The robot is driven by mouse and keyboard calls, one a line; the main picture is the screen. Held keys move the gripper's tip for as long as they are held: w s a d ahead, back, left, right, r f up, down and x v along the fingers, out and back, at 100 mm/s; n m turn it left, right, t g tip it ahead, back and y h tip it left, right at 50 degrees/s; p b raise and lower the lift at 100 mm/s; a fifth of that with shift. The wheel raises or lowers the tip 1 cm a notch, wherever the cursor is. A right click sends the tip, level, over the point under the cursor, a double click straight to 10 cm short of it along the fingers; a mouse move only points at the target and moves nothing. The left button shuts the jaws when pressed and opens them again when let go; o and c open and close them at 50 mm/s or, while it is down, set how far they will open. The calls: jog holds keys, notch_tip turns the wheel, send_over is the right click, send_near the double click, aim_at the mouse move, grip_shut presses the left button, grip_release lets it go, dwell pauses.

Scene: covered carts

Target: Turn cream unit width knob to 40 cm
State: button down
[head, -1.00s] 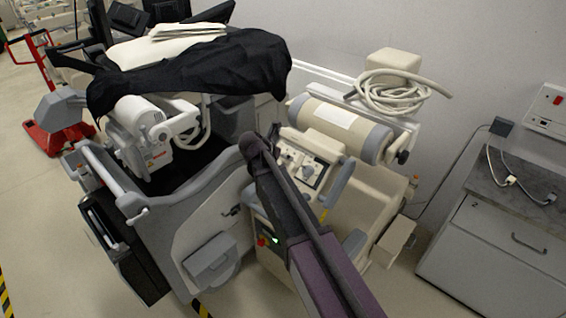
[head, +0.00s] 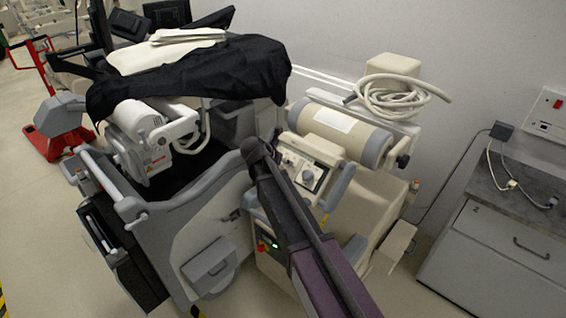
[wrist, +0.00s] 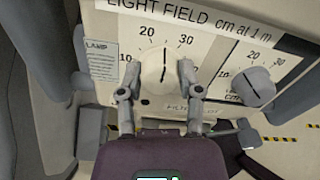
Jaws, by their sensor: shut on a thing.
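The cream unit (head: 318,148) stands in the middle of the head view with a small control panel on its sloped top. In the wrist view the panel is headed "LIGHT FIELD cm at 1 m". A pale round knob (wrist: 158,68) with a dark pointer line sits between the two fingers of my gripper (wrist: 157,84), which is shut on it. Its line points nearly straight up, between the 20 and 30 marks; the 40 mark is at lower right. A second, grey knob (wrist: 254,86) is to the right. My gripper is hidden in the head view.
A grey cart (head: 205,225) under a black cover (head: 200,72) stands close on the left. A cream cylinder (head: 345,128) and a coiled hose (head: 390,100) are behind the panel. A grey cabinet (head: 500,235) is at right, with floor between.

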jog(key=shift+m, duration=0.4)
jog(key=m, duration=0.3)
jog(key=shift+m, duration=0.3)
jog(key=m, duration=0.4)
jog(key=shift+m, duration=0.3)
jog(key=m, duration=0.8)
jog(key=shift+w+m, duration=0.1)
jog(key=shift+m, duration=0.3)
jog(key=shift+r, duration=0.1)
jog(key=shift+c, duration=1.3)
grip_release()
